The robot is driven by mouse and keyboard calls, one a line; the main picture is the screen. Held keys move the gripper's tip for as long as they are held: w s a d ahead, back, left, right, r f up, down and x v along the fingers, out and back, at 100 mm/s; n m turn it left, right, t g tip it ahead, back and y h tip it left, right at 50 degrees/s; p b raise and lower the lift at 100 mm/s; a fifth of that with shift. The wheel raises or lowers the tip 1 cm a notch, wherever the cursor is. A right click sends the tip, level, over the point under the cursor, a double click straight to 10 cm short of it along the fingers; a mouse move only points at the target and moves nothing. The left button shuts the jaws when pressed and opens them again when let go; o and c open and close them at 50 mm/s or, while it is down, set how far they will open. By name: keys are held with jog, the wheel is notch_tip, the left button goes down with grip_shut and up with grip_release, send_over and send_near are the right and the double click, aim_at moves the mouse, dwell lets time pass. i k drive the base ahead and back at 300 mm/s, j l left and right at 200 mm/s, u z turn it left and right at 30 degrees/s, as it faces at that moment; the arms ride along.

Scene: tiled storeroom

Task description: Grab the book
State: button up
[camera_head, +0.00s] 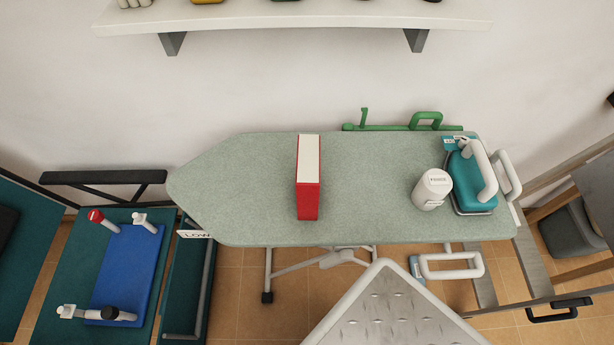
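A red book (308,202) with a pale page block stands upright on the grey-green ironing board (240,180), near the middle of its length. Its narrow page side faces up toward the camera. Nothing touches the book. My gripper is not in view, and no part of the arm can be made out for certain.
A white cylinder (432,189) and a teal iron (472,185) stand on the board's right end. A white shelf (300,14) hangs on the wall above. A blue board (130,270) with clamps lies at lower left. The board is clear around the book.

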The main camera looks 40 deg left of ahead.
aim_at(308, 171)
jog(key=u, duration=1.75)
jog(key=l+z, duration=0.15)
jog(key=l, duration=0.4)
